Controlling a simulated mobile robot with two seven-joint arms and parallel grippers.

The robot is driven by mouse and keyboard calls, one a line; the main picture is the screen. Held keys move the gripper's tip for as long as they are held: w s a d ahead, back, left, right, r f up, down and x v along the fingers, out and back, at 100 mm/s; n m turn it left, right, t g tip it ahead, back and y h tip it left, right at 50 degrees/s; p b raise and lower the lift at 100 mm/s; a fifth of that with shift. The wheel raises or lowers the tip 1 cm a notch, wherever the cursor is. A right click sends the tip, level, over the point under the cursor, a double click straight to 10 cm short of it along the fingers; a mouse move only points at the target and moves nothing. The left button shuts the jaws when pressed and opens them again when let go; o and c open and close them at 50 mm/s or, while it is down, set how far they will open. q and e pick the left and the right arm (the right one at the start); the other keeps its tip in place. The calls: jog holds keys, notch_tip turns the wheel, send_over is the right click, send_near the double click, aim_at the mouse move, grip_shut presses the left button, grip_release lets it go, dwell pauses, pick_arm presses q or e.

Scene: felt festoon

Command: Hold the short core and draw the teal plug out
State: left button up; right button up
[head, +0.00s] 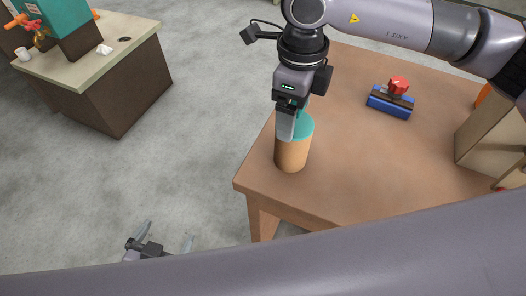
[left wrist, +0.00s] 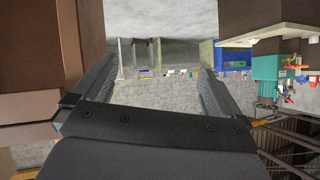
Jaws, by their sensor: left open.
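The short core (head: 291,153) is a tan-orange upright cylinder near the left edge of the wooden table. The teal plug (head: 305,126) shows at its top. My right gripper (head: 286,126) points down at the core's top, its finger overlapping the plug's left side; whether it grips anything is unclear. My left gripper (head: 170,233) is low beyond my foreground arm, left of the table and apart from the core. Its two fingers are spread and empty, as the left wrist view (left wrist: 160,66) also shows. The core is not visible in the left wrist view.
The wooden table (head: 345,180) carries a blue block with a red knob (head: 390,101) and a beige box (head: 490,140) at right. A cabinet (head: 110,85) with a teal machine (head: 52,22) stands at far left. Grey floor between is clear.

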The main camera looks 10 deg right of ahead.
pick_arm(q)
jog(key=w+d+r+m+t+h, duration=0.2)
jog(key=w+d+r+m, duration=0.3)
jog(key=m, duration=0.4)
jog(key=m+g+h, duration=0.2)
jog(key=m+h, duration=0.7)
jog(key=m, duration=2.2)
send_near(291, 157)
jog(key=w+r, duration=0.1)
jog(key=w, duration=0.2)
jog(key=shift+w+d+r, duration=0.15)
jog(key=shift+d+r, duration=0.1)
jog(key=shift+d, duration=0.15)
jog(key=x, duration=1.1)
jog(key=shift+d, duration=0.1)
jog(key=c, duration=1.1)
